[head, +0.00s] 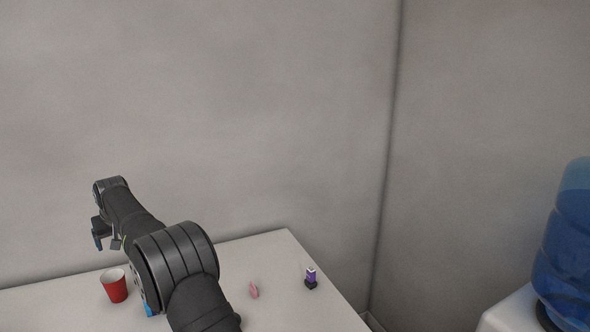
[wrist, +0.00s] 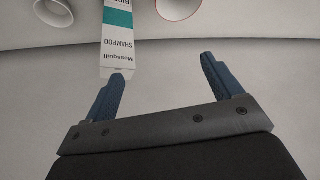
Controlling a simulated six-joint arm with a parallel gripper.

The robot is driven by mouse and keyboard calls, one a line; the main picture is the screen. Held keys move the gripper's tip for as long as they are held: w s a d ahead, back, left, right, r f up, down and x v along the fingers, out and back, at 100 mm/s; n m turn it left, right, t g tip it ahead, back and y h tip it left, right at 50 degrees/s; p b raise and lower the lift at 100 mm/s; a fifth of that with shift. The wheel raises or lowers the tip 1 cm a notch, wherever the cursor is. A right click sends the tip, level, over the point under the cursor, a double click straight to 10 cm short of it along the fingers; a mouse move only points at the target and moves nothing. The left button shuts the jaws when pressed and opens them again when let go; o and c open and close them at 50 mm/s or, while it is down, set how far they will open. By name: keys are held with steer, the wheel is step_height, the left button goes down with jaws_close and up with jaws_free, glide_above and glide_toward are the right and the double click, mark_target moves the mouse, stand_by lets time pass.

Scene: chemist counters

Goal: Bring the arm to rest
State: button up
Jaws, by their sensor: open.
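My arm reaches out over the white counter (head: 255,245) at the left of the head view. My gripper (head: 107,240) hangs at its end, seen small against the wall. In the wrist view my gripper (wrist: 162,68) is open, its two blue fingers wide apart with nothing between them. A white and teal shampoo box (wrist: 118,38) shows beyond the left fingertip; its end looks close to that tip, but I cannot tell the gap.
A red cup (head: 115,287) stands on the counter left of my arm. A pink item (head: 253,290) and a small purple bottle (head: 311,277) stand to the right. A blue water jug (head: 568,250) is at far right. Two round rims (wrist: 178,8) (wrist: 55,12) show in the wrist view.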

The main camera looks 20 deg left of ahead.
steer(key=w+d+m+t+h, duration=0.2)
steer(key=w+d+m, duration=0.3)
steer(key=w+d, duration=1.8)
steer(key=w+d+f+m, duration=0.1)
steer(key=w+d+f, duration=0.1)
steer(key=d, duration=0.9)
steer(key=w+d+f+m+h, duration=0.1)
steer(key=w+d, duration=0.3)
steer(key=d, duration=0.7)
steer(key=w+d+f+m+t+h, duration=0.1)
steer(key=w+d+f+m, duration=0.1)
steer(key=d, duration=0.9)
steer(key=shift+w+d+f+m, duration=0.3)
steer(key=shift+w+m, duration=0.2)
